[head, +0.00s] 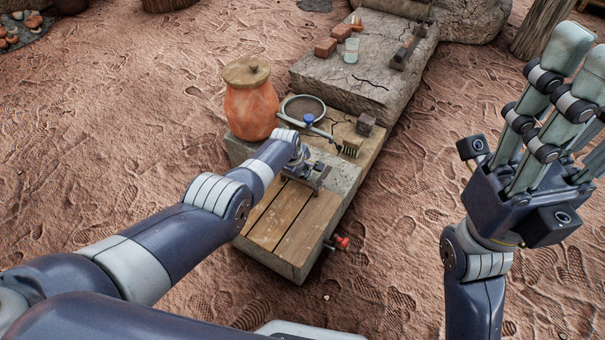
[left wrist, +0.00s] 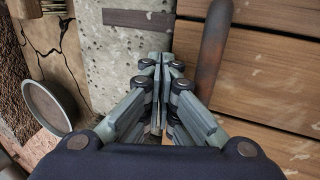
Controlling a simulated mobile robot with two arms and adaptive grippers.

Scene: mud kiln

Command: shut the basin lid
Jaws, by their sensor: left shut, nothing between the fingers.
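The basin lid (head: 290,230) is a panel of brown wooden planks at the near end of the stone bench; it appears to lie flat. Its planks fill the right of the left wrist view (left wrist: 270,70). A dark rounded bar (left wrist: 213,45), perhaps its handle, runs along the lid's edge. My left gripper (head: 302,160) is over the lid's far edge, its fingertips together and empty (left wrist: 166,62), just left of the bar in the wrist view. Whether they touch anything is unclear. My right gripper (head: 575,70) is raised at the right, fingers spread, away from the bench.
A clay jar (head: 252,108) with a wooden cover stands at the bench's left edge. Beside it are a round pan (head: 303,108), a brush (head: 352,147) and a dark block (head: 365,125). A red tap (head: 341,242) sticks out at the right side. Sandy ground surrounds the bench.

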